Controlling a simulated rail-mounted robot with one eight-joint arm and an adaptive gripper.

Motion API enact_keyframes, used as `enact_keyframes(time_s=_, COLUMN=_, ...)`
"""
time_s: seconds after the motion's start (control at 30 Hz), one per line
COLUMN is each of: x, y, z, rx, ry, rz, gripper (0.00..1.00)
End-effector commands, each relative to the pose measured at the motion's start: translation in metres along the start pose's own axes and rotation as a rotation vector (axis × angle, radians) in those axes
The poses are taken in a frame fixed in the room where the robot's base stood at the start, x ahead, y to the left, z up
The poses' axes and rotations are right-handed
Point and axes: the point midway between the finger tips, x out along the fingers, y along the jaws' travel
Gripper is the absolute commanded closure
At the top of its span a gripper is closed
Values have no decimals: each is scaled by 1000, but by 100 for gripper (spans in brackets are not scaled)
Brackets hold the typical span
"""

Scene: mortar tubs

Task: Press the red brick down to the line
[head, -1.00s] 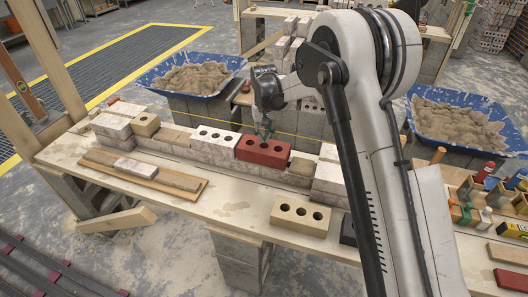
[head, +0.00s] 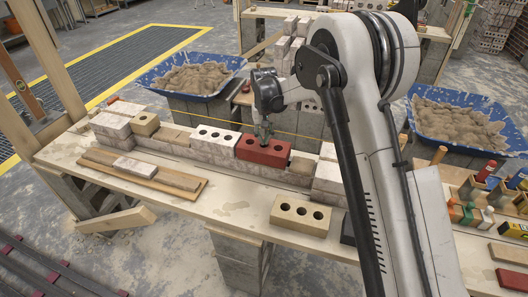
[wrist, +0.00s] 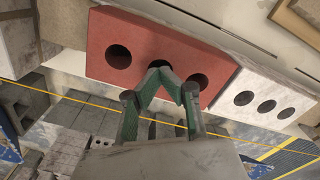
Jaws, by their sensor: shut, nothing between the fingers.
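The red brick (head: 263,151) sits on the low wall on the bench, to the right of a white brick with holes (head: 214,141). In the wrist view the red brick (wrist: 118,36) shows three holes in its top face. My gripper (head: 264,140) is over the middle of the red brick. Its green fingers (wrist: 162,72) are shut, with the tips together at the middle hole. I cannot tell whether they touch the brick. The line, a thin yellow string (wrist: 60,93), runs along the far side of the wall.
A tan three-hole brick (head: 300,214) lies on the bench in front of the wall. Blue mortar tubs stand behind, at left (head: 192,75) and right (head: 458,118). Tools and bottles crowd the right side. The front left of the bench holds a wooden board (head: 141,171).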

Motion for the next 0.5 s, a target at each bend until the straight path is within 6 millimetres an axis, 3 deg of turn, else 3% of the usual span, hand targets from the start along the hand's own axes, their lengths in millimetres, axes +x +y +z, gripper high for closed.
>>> enact_keyframes(time_s=0.5, x=10, y=0, z=0, rx=0, ry=0, rz=0, gripper=100)
